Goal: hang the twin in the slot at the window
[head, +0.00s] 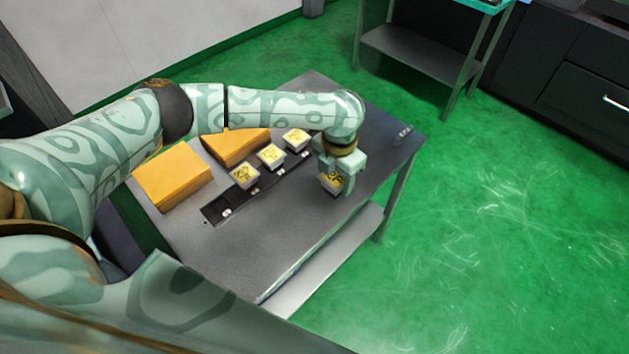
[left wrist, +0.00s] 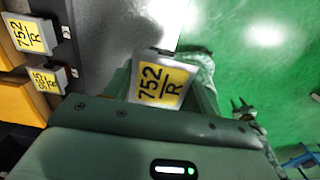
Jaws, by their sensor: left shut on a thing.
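My left gripper (head: 336,180) is shut on a white block with a yellow label (head: 329,182), above the table's right part and to the right of the black strip (head: 217,211). In the left wrist view the held block (left wrist: 162,82) reads "752 R" between the fingers. Three similar blocks sit along the strip: a near one (head: 245,176), a middle one (head: 271,156) and a far one (head: 296,138). In the left wrist view one block (left wrist: 30,35) also reads "752 R"; another (left wrist: 46,79) seems to read "965 R". I cannot make out the window or slot.
Two orange boxes, one nearer (head: 172,182) and one farther (head: 236,146), stand left of the strip on the grey table (head: 265,235). A small clear object (head: 402,132) lies near the far right corner. The table's front is bare. A second table (head: 420,52) stands behind.

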